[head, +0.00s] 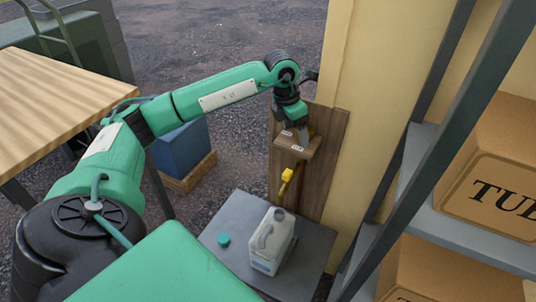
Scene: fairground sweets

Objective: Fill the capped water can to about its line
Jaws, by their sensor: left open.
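The white water can (268,248) stands upright on a grey stand (318,240), its dark mouth open at the top. A teal cap (223,240) lies on the stand to the left of the can. A yellow spout (286,178) hangs from a wooden panel (328,160), above and slightly right of the can's mouth. My left gripper (297,138) is open at a small wooden block with white labels on that panel, above the spout. I cannot tell whether its fingers touch anything there. The can's line and water level cannot be made out.
A wooden table (60,100) is at the left, with a blue box (181,148) on the ground beyond it. A yellow post (375,90) stands right of the panel. Grey shelves with cardboard boxes (495,195) fill the right side. The stand's front right is clear.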

